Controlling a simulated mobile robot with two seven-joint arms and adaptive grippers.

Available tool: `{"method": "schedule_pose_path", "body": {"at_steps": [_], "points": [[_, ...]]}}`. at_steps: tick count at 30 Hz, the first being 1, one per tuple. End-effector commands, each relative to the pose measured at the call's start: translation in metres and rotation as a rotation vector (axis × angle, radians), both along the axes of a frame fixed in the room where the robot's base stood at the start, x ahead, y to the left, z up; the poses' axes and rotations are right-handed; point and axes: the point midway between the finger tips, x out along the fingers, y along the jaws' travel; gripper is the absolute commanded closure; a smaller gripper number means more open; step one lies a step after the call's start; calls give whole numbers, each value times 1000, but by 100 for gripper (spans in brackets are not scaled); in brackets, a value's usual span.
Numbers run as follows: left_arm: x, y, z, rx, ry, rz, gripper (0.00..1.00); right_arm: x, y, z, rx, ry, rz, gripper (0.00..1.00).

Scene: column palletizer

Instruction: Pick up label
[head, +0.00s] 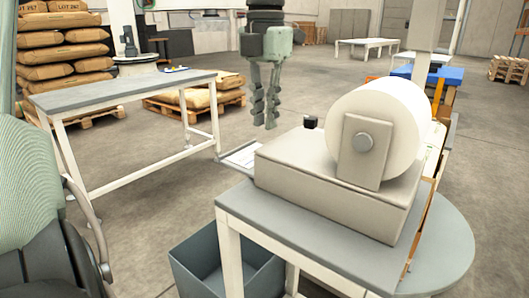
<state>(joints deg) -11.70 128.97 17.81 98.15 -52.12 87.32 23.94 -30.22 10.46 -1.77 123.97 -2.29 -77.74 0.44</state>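A white label (243,157) lies on a thin flat plate that sticks out from the left side of the label printer (335,185). The printer is a beige box carrying a large white roll (375,125). My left gripper (265,122) hangs with its fingers pointing down, above and slightly right of the label in the head view. A narrow gap shows between its two fingers, and nothing is seen between them. Its exact height over the label is hard to judge. The label's right end is hidden behind the printer. My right gripper is not in view.
The printer stands on a grey-topped table (300,245) with a grey bin (225,270) below its left side. Another grey table (120,92) stands at the left, with stacked sacks (60,50) behind it. A blue item (440,75) is behind the roll. Open floor lies between the tables.

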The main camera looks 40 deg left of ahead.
Motion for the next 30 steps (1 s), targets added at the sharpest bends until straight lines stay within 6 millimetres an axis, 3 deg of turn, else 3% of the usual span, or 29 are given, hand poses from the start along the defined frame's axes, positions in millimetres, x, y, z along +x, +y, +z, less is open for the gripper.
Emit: {"method": "schedule_pose_path", "body": {"at_steps": [15, 21, 25, 30], "points": [[6, 3, -61, -3, 2, -2, 86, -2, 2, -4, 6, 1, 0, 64], [6, 3, -63, -3, 0, -2, 86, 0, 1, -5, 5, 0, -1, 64], [6, 3, -62, -3, 0, -2, 100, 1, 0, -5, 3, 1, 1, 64], [6, 3, -62, -3, 0, -2, 100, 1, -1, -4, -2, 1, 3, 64]]}}
